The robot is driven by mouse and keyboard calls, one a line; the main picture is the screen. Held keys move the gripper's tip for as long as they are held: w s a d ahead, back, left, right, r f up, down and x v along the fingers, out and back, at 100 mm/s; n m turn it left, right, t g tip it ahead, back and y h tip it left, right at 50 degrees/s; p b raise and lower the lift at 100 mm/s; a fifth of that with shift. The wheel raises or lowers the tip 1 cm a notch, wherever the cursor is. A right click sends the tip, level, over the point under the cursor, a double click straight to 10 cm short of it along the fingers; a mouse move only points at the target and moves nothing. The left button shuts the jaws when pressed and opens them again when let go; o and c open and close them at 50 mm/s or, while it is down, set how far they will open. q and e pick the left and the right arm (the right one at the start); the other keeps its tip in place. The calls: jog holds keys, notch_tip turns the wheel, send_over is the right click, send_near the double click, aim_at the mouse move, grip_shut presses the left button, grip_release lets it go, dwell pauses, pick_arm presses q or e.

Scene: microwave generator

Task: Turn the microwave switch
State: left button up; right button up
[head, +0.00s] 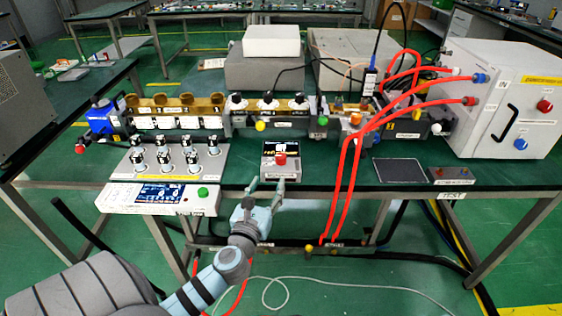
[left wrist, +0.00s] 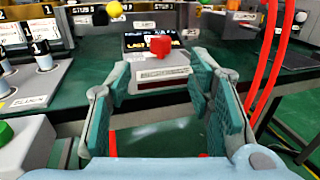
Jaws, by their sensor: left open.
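A small box (head: 282,173) with a dark display and a red knob (head: 280,159) on top stands near the front edge of the green table. I cannot read its label well enough to tell whether it is the microwave switch. My left gripper (head: 266,187) is open and empty, just in front of this box. In the left wrist view the red knob (left wrist: 160,45) shows beyond and between the open fingers (left wrist: 160,82), apart from them. My right gripper is not in view.
A panel with several silver knobs (head: 163,173) and a control box with a green button (head: 203,192) lie left. Red cables (head: 350,165) hang over the table edge right of the gripper. A white cabinet (head: 503,95) stands at the right.

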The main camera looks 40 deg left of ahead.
aim_at(279, 161)
pick_arm(q)
jog(key=b+x, duration=0.1)
jog(key=x, duration=1.2)
jog(key=shift+b, duration=0.35)
grip_shut()
